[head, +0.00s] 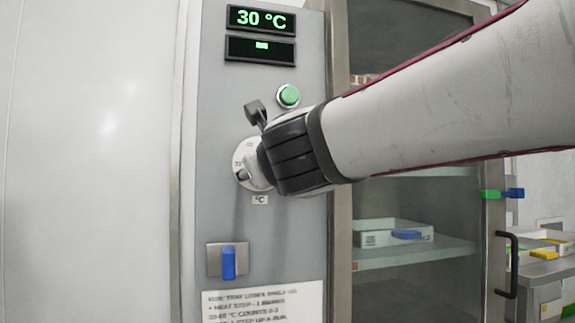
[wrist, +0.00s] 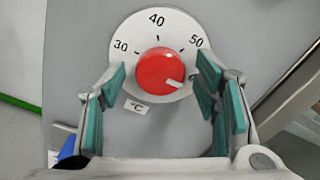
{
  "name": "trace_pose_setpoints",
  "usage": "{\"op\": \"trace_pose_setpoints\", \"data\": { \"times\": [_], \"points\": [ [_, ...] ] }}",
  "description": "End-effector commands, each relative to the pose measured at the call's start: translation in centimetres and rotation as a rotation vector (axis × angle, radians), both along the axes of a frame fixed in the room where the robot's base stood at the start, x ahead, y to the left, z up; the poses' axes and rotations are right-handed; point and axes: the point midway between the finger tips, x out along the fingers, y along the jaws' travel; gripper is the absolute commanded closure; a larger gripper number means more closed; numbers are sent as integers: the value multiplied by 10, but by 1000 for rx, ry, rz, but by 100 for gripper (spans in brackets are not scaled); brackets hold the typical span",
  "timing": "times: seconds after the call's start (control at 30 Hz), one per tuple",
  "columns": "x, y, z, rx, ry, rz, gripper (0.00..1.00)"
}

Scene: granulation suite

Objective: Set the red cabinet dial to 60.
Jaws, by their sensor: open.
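The red dial knob (wrist: 157,70) sits on a round white scale plate (wrist: 140,32) marked 30, 40 and 50. No 60 mark shows; the right finger covers part of the plate's right edge. The knob's white pointer line (wrist: 174,83) points to the lower right, below 50. My gripper (wrist: 163,74) is open, with one teal-padded finger on each side of the knob; I cannot tell whether either touches. In the head view the plate (head: 241,160) shows left of my gripper, which hides the knob. The upper display (head: 262,19) reads 30 °C.
A lower display (head: 262,48) shows a short green bar. A green button (head: 288,95) is just above my gripper. A blue switch (head: 228,263) and a printed notice (head: 264,304) are below. A glass-fronted cabinet (head: 405,275) with a tray stands right.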

Motion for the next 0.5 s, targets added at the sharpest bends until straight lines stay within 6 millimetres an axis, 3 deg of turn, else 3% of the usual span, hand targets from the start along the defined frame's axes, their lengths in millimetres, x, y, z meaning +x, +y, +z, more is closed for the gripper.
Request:
{"op": "trace_pose_setpoints", "data": {
  "times": [0.27,0.5],
  "points": [
    [-15,-4,2,0,-4,1,44],
    [-59,-17,2,1,-4,0,44]
  ]
}}
